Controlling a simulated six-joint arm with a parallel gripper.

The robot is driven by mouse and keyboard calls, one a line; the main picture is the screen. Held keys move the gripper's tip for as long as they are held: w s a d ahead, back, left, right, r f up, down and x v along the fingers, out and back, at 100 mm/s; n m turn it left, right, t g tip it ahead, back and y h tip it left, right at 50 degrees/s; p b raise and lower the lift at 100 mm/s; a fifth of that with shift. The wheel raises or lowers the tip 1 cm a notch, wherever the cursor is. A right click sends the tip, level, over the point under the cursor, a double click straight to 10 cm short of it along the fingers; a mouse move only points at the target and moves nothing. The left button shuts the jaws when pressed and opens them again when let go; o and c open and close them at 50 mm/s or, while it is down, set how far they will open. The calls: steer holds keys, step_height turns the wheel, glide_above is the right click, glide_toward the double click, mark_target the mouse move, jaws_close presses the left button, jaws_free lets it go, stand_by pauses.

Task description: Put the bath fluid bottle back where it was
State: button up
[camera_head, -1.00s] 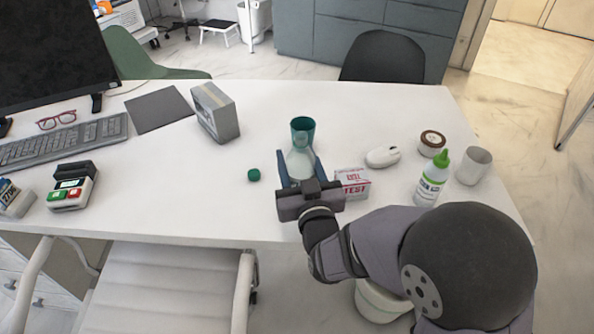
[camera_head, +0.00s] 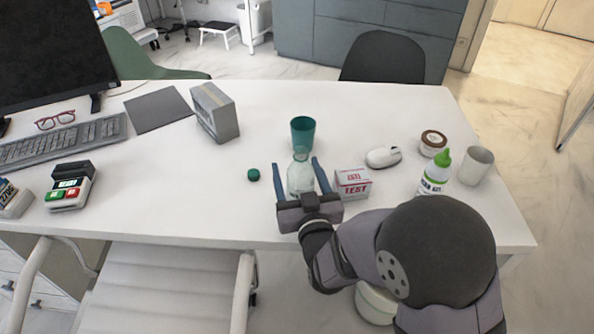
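A clear, pale bottle (camera_head: 300,181), which I take for the bath fluid bottle, stands upright on the white desk (camera_head: 220,205). No label is readable on it. My gripper (camera_head: 296,163) is open, with one blue finger on each side of the bottle and a gap showing beside it. The gripper's palm hides part of the bottle's base. A green cup (camera_head: 303,128) stands just behind the bottle. A small green cap (camera_head: 253,174) lies to its left.
A TEST box (camera_head: 352,184) sits close to the right of my gripper. Further right are a mouse (camera_head: 383,157), a green-capped white bottle (camera_head: 435,176), a jar (camera_head: 433,142) and a white cup (camera_head: 475,164). A grey box (camera_head: 215,112) stands back left.

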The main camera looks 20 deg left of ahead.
mark_target(304, 191)
steer(key=shift+r, duration=0.1)
steer(key=shift+r+p, duration=0.15)
steer(key=shift+p, duration=0.15)
steer(key=shift+s+d, duration=0.15)
steer(key=shift+s, duration=0.1)
steer(key=v, duration=0.4)
steer(key=shift+s+d+r, duration=0.1)
steer(key=shift+s+d, duration=0.2)
steer(key=p+v, duration=0.2)
steer(key=p, duration=0.2)
steer(key=shift+f, duration=0.2)
steer(key=shift+r, duration=0.1)
